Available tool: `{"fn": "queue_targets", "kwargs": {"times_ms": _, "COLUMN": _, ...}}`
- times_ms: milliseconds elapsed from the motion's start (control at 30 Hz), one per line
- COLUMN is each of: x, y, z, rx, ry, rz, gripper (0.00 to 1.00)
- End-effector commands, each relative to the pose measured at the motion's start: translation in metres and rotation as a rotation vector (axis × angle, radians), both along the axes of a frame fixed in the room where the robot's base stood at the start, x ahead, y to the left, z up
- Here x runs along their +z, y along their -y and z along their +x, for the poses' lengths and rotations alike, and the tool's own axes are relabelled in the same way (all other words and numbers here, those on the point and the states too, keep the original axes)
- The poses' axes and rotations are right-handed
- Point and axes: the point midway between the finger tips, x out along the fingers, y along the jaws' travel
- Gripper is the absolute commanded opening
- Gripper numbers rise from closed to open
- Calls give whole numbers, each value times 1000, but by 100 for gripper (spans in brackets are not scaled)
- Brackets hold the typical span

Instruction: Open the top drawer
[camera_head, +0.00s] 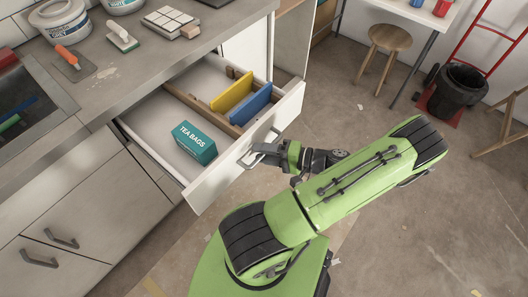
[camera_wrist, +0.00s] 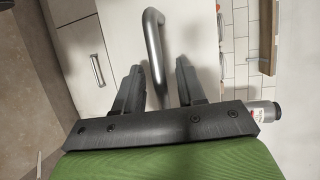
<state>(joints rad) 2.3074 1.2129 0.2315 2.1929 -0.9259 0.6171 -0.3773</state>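The top drawer (camera_head: 236,164) is pulled well out from the white counter unit. Inside it lie a teal tea bags box (camera_head: 194,142), a yellow panel and a blue panel along wooden dividers. The drawer's grey bar handle (camera_head: 262,150) is on its front face; it also shows in the wrist view (camera_wrist: 155,45). My gripper (camera_head: 268,152) is at this handle. In the wrist view the fingers of my gripper (camera_wrist: 160,70) stand apart, with the handle bar between them and gaps visible on both sides. Contact with the handle cannot be made out.
The counter (camera_head: 140,70) holds buckets, trowels and tile samples. Closed lower fronts with handles (camera_head: 62,238) are at the left. A wooden stool (camera_head: 385,45) and a black bin (camera_head: 458,90) stand farther back. The floor to the right is mostly clear.

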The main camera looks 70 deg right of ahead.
Motion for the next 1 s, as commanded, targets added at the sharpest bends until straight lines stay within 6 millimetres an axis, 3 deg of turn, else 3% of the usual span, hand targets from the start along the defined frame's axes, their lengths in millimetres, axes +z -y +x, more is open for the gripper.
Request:
{"fn": "queue_targets", "kwargs": {"times_ms": 467, "x": 1, "y": 1, "z": -6, "rx": -3, "ry": -1, "rz": -1, "gripper": 40}}
{"fn": "queue_targets", "kwargs": {"times_ms": 1000, "x": 26, "y": 16, "z": -138, "rx": -3, "ry": 0, "rz": -4, "gripper": 40}}
